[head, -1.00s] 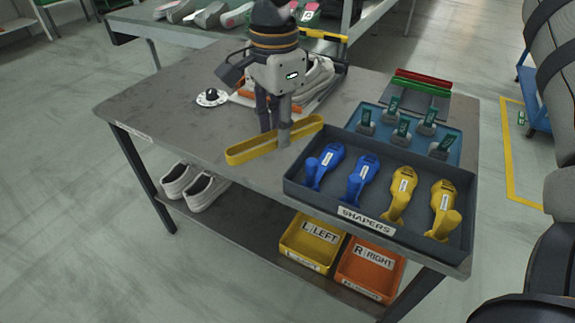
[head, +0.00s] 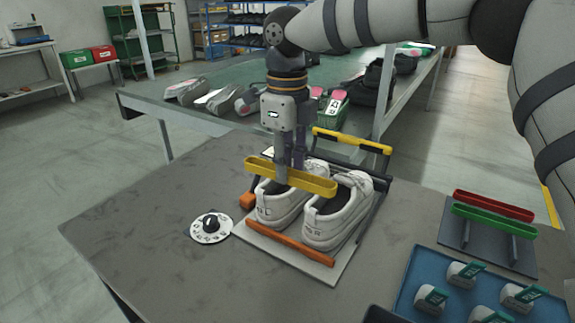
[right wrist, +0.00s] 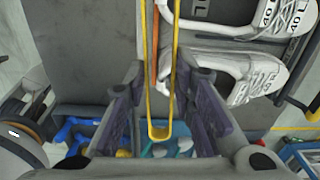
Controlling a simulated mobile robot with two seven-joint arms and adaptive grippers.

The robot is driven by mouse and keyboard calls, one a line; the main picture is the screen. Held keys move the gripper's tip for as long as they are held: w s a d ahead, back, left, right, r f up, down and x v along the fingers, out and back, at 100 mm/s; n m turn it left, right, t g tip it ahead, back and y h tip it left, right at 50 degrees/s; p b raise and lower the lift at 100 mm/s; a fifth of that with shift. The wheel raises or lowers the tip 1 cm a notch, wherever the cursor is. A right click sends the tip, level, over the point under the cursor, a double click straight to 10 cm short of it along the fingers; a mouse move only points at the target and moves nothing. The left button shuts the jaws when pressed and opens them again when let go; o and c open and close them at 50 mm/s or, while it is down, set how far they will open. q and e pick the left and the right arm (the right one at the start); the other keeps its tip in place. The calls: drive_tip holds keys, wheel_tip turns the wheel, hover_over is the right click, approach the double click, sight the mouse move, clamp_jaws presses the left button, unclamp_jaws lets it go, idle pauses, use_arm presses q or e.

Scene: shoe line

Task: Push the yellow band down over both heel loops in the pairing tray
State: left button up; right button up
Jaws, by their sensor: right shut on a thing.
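My right gripper (head: 291,178) is shut on the yellow band (head: 318,186), a long narrow loop lying level across its fingers. It holds the band above the two white shoes, a left shoe (head: 277,209) and a right shoe (head: 330,229). They stand side by side in the pairing tray (head: 341,274), heels toward me. The band looks above the heels, not around them; I cannot make out the heel loops clearly. In the right wrist view the band (right wrist: 158,133) runs lengthwise between the fingers, with the shoes (right wrist: 225,70) to the right. My left gripper is out of view.
An orange bar (head: 288,243) crosses the tray's front and a yellow-and-black bar (head: 350,141) stands behind. A dial (head: 210,227) sits left of the tray. A rack with red and green bars (head: 495,207) and a blue tray (head: 408,290) are at right. The table's left is clear.

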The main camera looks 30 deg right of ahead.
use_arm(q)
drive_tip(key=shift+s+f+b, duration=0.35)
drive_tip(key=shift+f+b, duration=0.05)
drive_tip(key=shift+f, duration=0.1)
use_arm(e)
drive_tip(key=shift+w+f, duration=0.15)
drive_tip(key=shift+f, duration=2.3)
drive_tip(key=shift+f, duration=0.55)
drive_tip(key=o, duration=0.9)
